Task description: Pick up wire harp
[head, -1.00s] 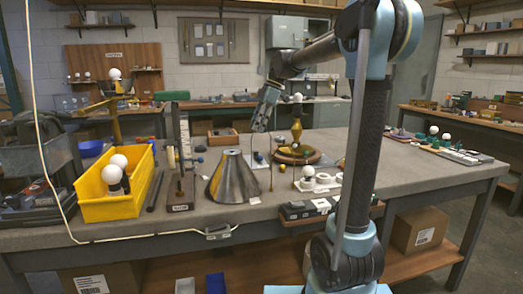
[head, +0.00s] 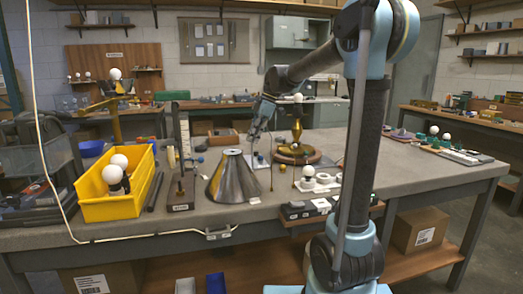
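A thin dark upright wire (head: 271,172) stands on the grey table just right of the metal lampshade cone (head: 233,178). It may be part of the wire harp; at this size I cannot make out its full shape. My gripper (head: 252,139) points down above the table, near the upper end of this wire, behind and right of the cone's top. Its fingers are too small to tell whether they are open or shut. I see nothing clearly held in them.
A brass lamp body (head: 297,135) with a white bulb stands on a round wooden base (head: 298,155) to the right. White rings (head: 322,180) lie in front of it. A yellow bin (head: 105,205) with bulbs stands at left.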

